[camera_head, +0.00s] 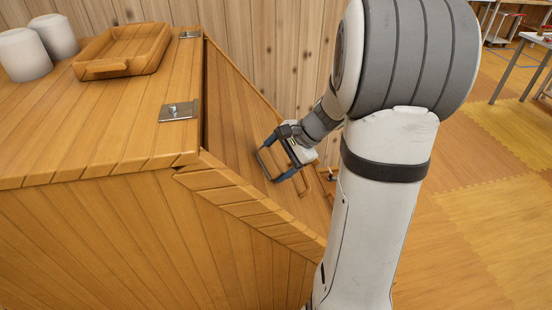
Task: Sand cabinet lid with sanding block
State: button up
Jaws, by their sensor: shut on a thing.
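The wooden cabinet (110,240) stands at the left, with its sloped plank lid (232,105) falling away to the right below the top's hinged edge. My gripper (277,167) is over the middle of the lid, close to its surface. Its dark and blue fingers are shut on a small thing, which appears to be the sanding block. The block is hard to tell from the lid's similar wood, and I cannot tell whether it touches the lid. My arm hides the lid's lower right part.
Two metal hinges (179,110) sit along the cabinet top's right edge. A wooden tray (105,70) and two white cylinders (24,55) stand on the top at the back. A plank wall (290,50) rises behind. Open floor (500,230) lies to the right, with tables farther back.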

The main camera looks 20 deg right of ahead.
jog(key=s+d+r+p, duration=0.1)
jog(key=d+r+p, duration=0.2)
jog(key=d+r, duration=0.1)
jog(key=shift+d, duration=0.8)
dwell(0.5)
